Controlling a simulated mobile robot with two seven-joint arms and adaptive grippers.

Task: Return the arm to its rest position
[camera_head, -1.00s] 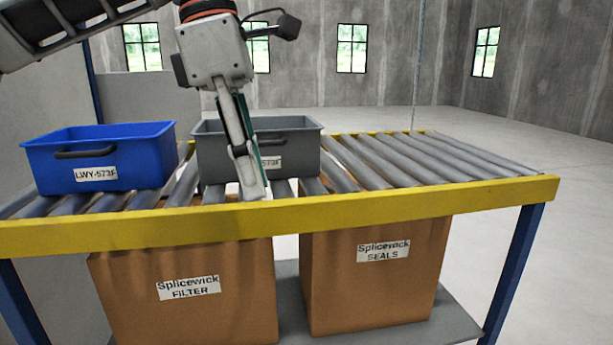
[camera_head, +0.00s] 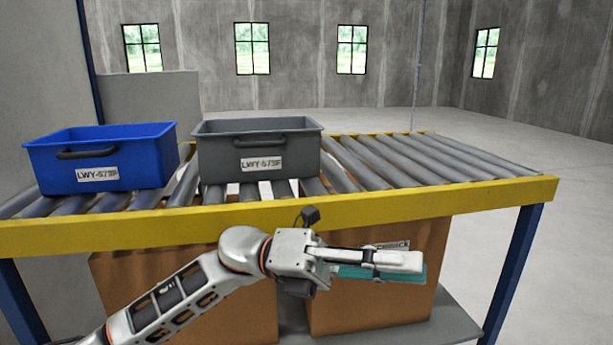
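My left gripper (camera_head: 395,265) is low in front of the roller conveyor, below its yellow front rail. Its arm comes in from the bottom left and its fingers point right. The fingers overlap in this view, with a teal part along them, so I cannot tell whether they are open or shut. They cover part of the right cardboard box (camera_head: 350,310) and its label. My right gripper is not in view. No copper tube shows.
A blue bin (camera_head: 140,160) and a grey bin (camera_head: 215,165) stand on the roller conveyor (camera_head: 400,160). Its yellow rail (camera_head: 450,200) runs along the front. A left cardboard box (camera_head: 115,275) sits on the shelf below. Open floor lies to the right.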

